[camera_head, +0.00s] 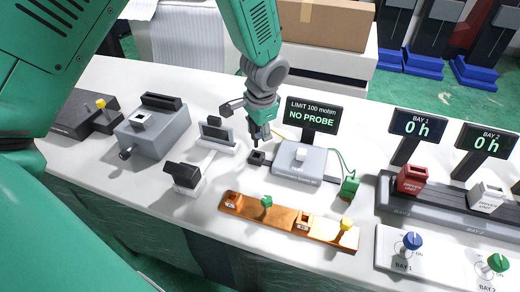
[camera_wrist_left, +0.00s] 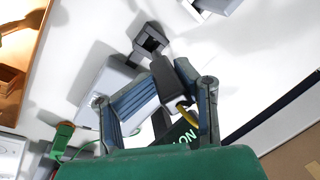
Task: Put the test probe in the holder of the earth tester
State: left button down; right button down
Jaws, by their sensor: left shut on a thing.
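The earth tester (camera_head: 300,163) is a grey box on the white bench, its black display reading "LIMIT 100 mohm" and "NO PROBE". Its holder (camera_head: 257,158) is a small black square socket at the tester's left side; it also shows in the left wrist view (camera_wrist_left: 151,40). My left gripper (camera_head: 261,134) comes down from above, just over the holder. In the left wrist view my left gripper (camera_wrist_left: 180,80) is shut on the black test probe (camera_wrist_left: 168,82), with a yellow lead behind it. The probe's end appears close to the holder; whether they touch is unclear. My right gripper is not in view.
A green clamp (camera_head: 350,187) on a cable sits right of the tester. A copper bar (camera_head: 285,219) with pegs lies in front. A small display stand (camera_head: 216,134) and a black-topped block (camera_head: 184,177) stand to the left. Bay displays (camera_head: 417,126) stand at right.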

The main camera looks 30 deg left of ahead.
aim_at(257, 140)
pick_arm(q)
jog(key=x, duration=0.3)
jog(key=shift+s+d, duration=0.1)
jog(key=f, duration=0.3)
jog(key=shift+s+d, duration=0.1)
jog(key=shift+d, duration=0.15)
jog(key=shift+f, duration=0.1)
jog(key=c, duration=1.1)
grip_release()
jog(key=shift+c, duration=0.2)
jog(key=shift+o, duration=0.9)
jog(key=shift+a, duration=0.15)
jog(key=v, duration=1.2)
jog(key=shift+r, duration=0.2)
